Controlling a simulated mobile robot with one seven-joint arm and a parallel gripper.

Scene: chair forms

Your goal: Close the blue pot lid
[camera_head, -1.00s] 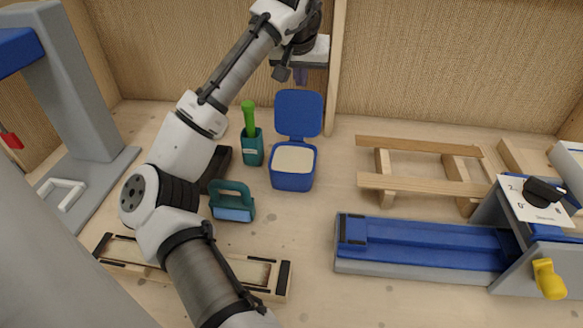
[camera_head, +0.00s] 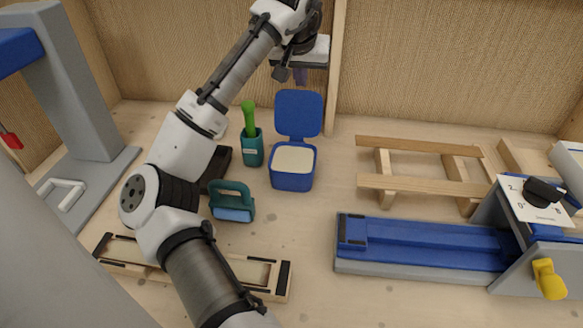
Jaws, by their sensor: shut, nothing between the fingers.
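The blue pot (camera_head: 292,181) stands upright on the wooden bench, with pale cream contents showing at its open top. Its blue lid (camera_head: 298,112) stands raised, nearly upright, at the pot's back edge. My gripper (camera_head: 300,76) is above and behind the lid's top edge, near the back wall. Its fingers are small and partly hidden under the gripper body; they are shut with nothing between them. The gripper appears apart from the lid, though the exact depth gap is hard to tell.
A teal holder (camera_head: 252,150) with a green handle stands left of the pot. A teal-handled block (camera_head: 232,202) sits front left. A wooden rack (camera_head: 425,170) and a blue-grey machine (camera_head: 430,245) are at right. A wooden post (camera_head: 335,65) rises beside my gripper.

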